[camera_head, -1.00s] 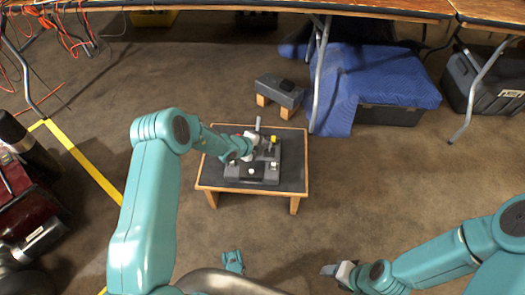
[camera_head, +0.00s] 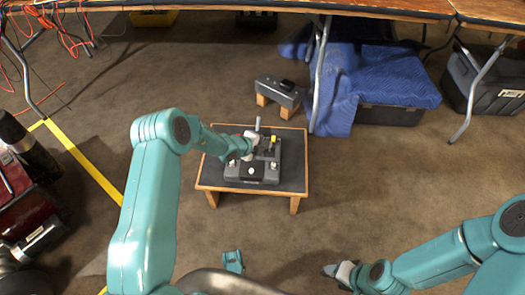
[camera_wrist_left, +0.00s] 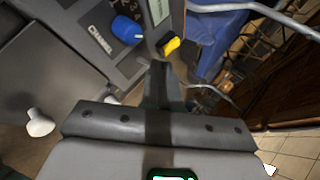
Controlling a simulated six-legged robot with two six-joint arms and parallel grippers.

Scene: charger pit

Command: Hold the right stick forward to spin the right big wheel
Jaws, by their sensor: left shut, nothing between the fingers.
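A dark control box (camera_head: 251,180) sits on a low wood-edged table (camera_head: 293,185) in the head view. White knobs show on its near part, one at the right (camera_head: 274,167). In the wrist view, a white ball-topped stick (camera_wrist_left: 39,122) stands at the left, with a blue knob (camera_wrist_left: 127,30) and a yellow lever (camera_wrist_left: 170,46) above. My left gripper (camera_head: 254,143) is over the box's upper part, shut and empty; its dark fingers (camera_wrist_left: 158,78) point toward the yellow lever. Contact with a stick cannot be told. My right gripper (camera_head: 332,270) is low, away from the table; its opening is unclear. I cannot make out a big wheel.
A small grey device (camera_head: 279,92) on wooden blocks stands behind the table. A blue-draped case (camera_head: 385,82) and a metal table leg (camera_head: 320,75) are behind and right. Yellow floor tape (camera_head: 85,165) runs at left. Carpet right of the small table is clear.

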